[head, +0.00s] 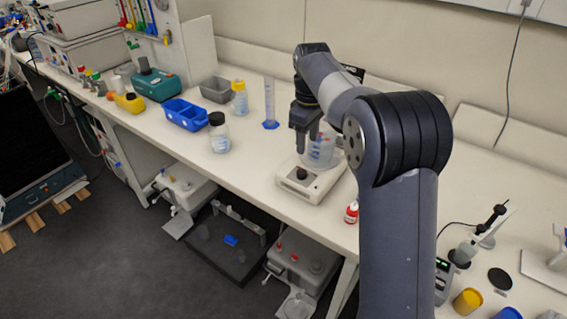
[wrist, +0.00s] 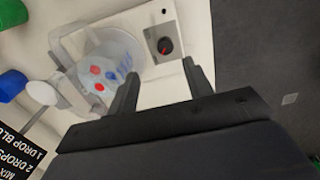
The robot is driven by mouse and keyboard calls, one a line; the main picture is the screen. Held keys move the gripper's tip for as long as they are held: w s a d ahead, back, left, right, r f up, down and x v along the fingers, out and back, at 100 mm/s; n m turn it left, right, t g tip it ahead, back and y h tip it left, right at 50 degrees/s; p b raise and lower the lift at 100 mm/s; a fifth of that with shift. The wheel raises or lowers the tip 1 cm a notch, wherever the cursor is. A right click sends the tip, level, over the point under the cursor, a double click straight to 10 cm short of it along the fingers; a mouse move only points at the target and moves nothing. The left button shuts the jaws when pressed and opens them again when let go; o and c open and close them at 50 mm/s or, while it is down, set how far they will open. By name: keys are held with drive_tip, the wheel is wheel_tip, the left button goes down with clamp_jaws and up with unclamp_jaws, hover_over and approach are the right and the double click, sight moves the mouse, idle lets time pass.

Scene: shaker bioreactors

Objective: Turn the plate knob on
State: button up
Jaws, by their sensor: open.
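A white hot plate (head: 318,187) stands near the front edge of the bench in the head view. In the wrist view the knob (wrist: 165,46) is black with a red mark, on a grey square panel. A clear beaker (head: 320,150) stands on the plate; in the wrist view the beaker (wrist: 112,68) shows red and blue spots. My gripper (wrist: 162,78) is open and empty. The knob shows just beyond the gap between its fingertips, apart from both fingers. In the head view my gripper (head: 306,146) is above the hot plate.
A red-capped bottle (head: 352,212) stands just right of the hot plate. A blue-based cylinder (head: 270,108), a black-capped jar (head: 219,132) and a blue tray (head: 186,114) stand to the left. The bench front between the jar and the hot plate is clear.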

sight(302, 171)
drive_tip(key=f, duration=0.7)
drive_tip(key=a+f, duration=0.1)
drive_tip(key=f, duration=0.2)
drive_tip(key=shift+f+p, duration=0.35)
drive_tip(key=shift+p, duration=0.05)
drive_tip(key=c, duration=1)
